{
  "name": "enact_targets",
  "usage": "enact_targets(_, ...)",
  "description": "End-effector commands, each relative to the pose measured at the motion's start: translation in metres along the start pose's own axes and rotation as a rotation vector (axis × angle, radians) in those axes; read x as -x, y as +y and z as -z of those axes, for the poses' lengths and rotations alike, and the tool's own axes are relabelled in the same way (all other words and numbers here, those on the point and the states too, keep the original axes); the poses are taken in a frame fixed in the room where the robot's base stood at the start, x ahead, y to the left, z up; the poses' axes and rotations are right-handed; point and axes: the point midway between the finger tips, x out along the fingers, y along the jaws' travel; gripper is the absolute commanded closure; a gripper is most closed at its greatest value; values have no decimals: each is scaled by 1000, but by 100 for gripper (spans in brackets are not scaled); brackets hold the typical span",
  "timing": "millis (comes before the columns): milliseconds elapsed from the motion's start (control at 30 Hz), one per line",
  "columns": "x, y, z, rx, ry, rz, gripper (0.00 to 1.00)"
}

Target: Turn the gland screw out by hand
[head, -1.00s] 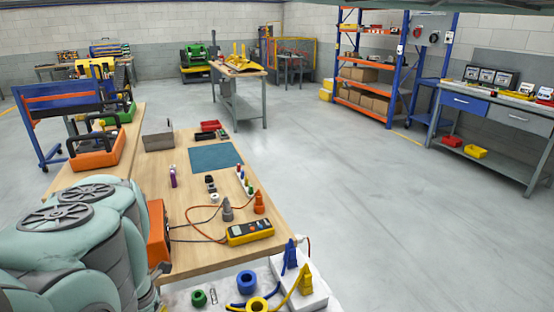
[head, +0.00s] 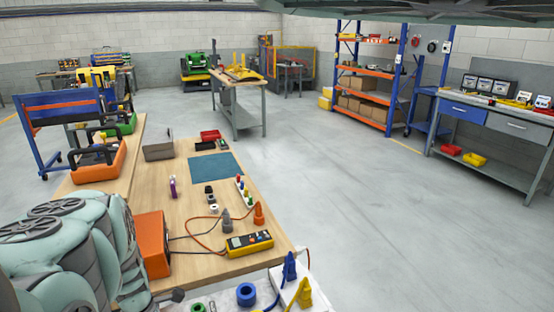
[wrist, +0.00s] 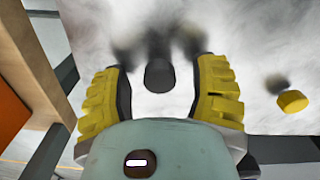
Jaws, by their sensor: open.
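My gripper (wrist: 158,68) shows in the wrist view with its two yellow ribbed fingers apart. A dark grey cylinder (wrist: 159,75) stands in the gap between the fingers, with clear space on both sides. I cannot tell for sure whether this is the gland screw. A yellow round piece (wrist: 292,101) lies to the right, outside the fingers, on a whitish mottled surface (wrist: 255,45). Dark blurred patches lie beyond the fingertips. In the head view my gripper is not visible, and no gland screw can be made out.
The wooden bench (head: 190,260) holds a yellow multimeter (head: 249,243), an orange box (head: 151,245) and a teal mat (head: 215,167). A blue ring (head: 246,294) and yellow and blue plugs stand at the near edge. Open floor (head: 400,230) lies to the right.

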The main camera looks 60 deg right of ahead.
Motion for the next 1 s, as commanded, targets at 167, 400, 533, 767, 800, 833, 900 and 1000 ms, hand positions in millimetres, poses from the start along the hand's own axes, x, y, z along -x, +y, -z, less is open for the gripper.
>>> enact_targets(167, 1, 0, 1, -164, 0, -1, 40)
enact_targets(400, 2, 0, 2, -631, 0, 0, 40)
enact_targets(533, 1, 1, 1, -892, 0, -4, 40)
enact_targets(767, 0, 1, 1, -1111, 1, -3, 40)
enact_targets(800, -1, 1, 2, -1192, 1, -2, 40)
enact_targets(833, -1, 1, 2, -1264, 1, -2, 40)
enact_targets(900, -3, 1, 2, -1433, 1, -1, 40)
enact_targets(1000, -4, 0, 2, -1659, 0, 1, 40)
